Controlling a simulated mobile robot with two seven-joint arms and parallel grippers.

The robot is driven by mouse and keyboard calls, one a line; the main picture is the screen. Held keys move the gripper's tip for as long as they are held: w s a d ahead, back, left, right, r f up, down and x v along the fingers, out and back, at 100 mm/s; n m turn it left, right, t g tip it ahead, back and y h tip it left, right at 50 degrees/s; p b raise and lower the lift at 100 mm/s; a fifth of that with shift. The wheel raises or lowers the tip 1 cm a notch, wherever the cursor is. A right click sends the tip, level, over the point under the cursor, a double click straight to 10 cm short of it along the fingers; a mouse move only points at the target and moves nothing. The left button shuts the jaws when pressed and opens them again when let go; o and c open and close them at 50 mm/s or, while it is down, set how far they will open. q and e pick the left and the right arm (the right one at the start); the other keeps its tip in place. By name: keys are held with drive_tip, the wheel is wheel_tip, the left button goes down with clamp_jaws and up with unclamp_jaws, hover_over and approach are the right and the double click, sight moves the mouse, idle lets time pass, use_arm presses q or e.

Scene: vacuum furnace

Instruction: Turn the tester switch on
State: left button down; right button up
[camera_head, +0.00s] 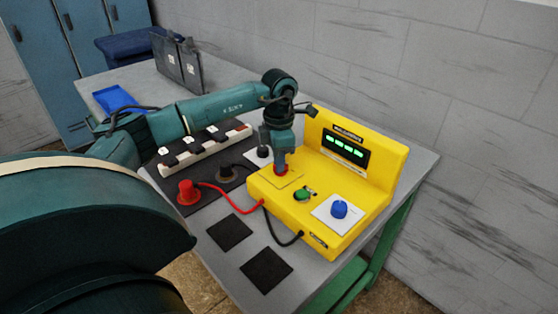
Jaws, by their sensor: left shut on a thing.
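The yellow tester (352,240) stands on the grey table, with a display (345,147) showing lit green marks. My left gripper (281,166) points down over the tester's left part and is shut on a red knob (281,172), mostly hidden by the fingers. A green knob (303,195) sits in the middle of the tester's top. A blue knob (339,209) sits on a white plate at its right. I cannot tell from here which way the red knob is turned. My right gripper is not in view.
A red plug (187,192) with a red cable and a black plug (226,174) stand left of the tester. A power strip (204,150) lies behind them. Black pads (266,269) lie at the front. A blue tray (119,98) is at the far left.

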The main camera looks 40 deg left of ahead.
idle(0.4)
use_arm(q)
drive_tip(key=c, duration=1.5)
unclamp_jaws()
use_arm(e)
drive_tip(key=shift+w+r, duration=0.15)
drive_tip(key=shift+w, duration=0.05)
use_arm(q)
wheel_tip(320, 180, up, 13)
drive_tip(key=shift+r+b, duration=0.15)
drive_tip(key=shift+b, duration=0.3)
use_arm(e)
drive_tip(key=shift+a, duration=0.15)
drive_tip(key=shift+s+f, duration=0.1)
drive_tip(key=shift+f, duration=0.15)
